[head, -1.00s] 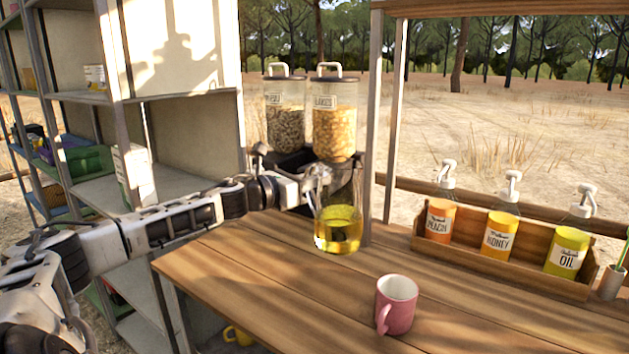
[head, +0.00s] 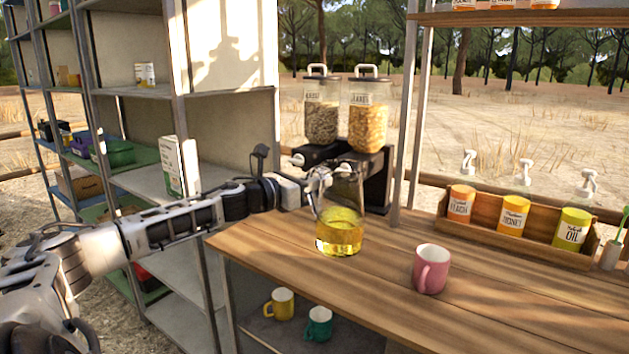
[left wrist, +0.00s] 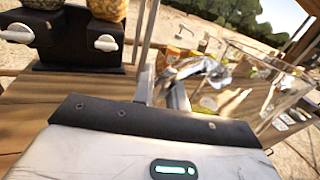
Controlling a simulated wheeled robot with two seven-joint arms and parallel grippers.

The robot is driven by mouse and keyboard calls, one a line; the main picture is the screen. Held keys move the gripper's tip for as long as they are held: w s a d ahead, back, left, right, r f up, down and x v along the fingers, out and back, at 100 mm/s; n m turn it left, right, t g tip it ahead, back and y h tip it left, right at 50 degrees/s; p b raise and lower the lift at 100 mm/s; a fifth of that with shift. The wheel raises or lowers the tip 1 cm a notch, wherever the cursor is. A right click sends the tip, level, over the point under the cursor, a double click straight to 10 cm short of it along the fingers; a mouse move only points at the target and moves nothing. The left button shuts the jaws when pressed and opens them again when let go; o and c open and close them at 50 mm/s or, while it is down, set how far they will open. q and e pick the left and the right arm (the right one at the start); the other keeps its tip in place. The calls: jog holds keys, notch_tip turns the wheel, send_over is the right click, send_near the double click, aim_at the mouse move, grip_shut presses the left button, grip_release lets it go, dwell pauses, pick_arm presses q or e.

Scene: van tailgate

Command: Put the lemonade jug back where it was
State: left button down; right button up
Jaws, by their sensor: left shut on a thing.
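The lemonade jug (head: 339,236) is clear glass with yellow liquid in its lower part. It is at the left part of the wooden table (head: 385,290) in the head view, upright. I cannot tell whether its base touches the tabletop. My left gripper (head: 318,183) is at the jug's upper side and shut on it. In the left wrist view the jug's clear glass (left wrist: 262,92) shows at the right, beside the left gripper's fingers (left wrist: 188,85). My right gripper is in neither view.
A pink mug (head: 431,269) stands on the table to the right of the jug. A cereal dispenser (head: 368,125) stands behind the jug. A wooden rack (head: 560,254) holds labelled bottles at the back right. Grey shelves (head: 235,110) stand at the left. The front middle of the table is clear.

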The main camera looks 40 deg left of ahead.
pick_arm(q)
jog(key=s+d+f+y, duration=0.1)
jog(key=s+d+f, duration=0.4)
jog(key=d, duration=0.5)
jog(key=s+d+f+n+y, duration=0.1)
jog(key=s+d+f, duration=0.4)
jog(key=d, duration=0.5)
jog(key=s+d+f+n+y, duration=0.1)
jog(key=s+d+f, duration=0.4)
jog(key=d, duration=0.5)
jog(key=shift+s+d+t, duration=0.25)
jog(key=shift+s+t, duration=0.05)
jog(key=shift+s, duration=0.45)
